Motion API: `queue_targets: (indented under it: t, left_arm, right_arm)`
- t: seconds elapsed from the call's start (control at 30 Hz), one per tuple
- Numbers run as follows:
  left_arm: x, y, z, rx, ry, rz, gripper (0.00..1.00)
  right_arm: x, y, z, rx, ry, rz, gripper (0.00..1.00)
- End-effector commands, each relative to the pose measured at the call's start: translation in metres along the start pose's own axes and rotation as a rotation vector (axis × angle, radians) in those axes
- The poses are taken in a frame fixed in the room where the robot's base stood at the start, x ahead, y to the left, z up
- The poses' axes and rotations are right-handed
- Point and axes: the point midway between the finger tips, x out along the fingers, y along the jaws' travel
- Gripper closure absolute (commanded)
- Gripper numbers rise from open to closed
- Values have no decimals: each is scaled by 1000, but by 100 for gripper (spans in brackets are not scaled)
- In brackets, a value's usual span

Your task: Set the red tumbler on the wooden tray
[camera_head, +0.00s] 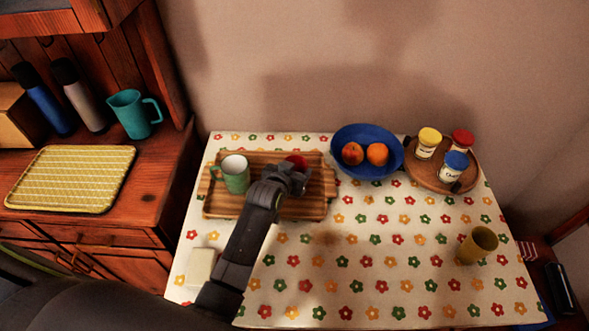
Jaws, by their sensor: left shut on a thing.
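The wooden tray (235,207) lies on the flowered cloth at the back left of the table. My left gripper (292,172) is over the right half of the tray, shut on the red tumbler (297,160). Only a small red part of the tumbler shows past the gripper; its base is hidden, so I cannot tell whether it touches the tray. A green mug (235,176) with a pale inside stands on the left part of the tray. My right gripper is not in view.
A blue bowl (364,171) with two orange fruits stands right of the tray. A round wooden board (421,178) with three jars is farther right. An olive tumbler (478,245) stands at the front right. The cloth's middle is clear. A pale block (201,267) lies front left.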

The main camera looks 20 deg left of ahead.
Motion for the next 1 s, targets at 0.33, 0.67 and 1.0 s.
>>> queue_targets:
  t: [0.33,0.67,1.0]
  left_arm:
    - [1,0,2,0,0,0,27]
    - [1,0,1,0,0,0,21]
    - [-31,0,0,-2,0,-1,21]
  right_arm:
    - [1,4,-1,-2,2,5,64]
    - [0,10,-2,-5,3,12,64]
    - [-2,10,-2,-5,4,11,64]
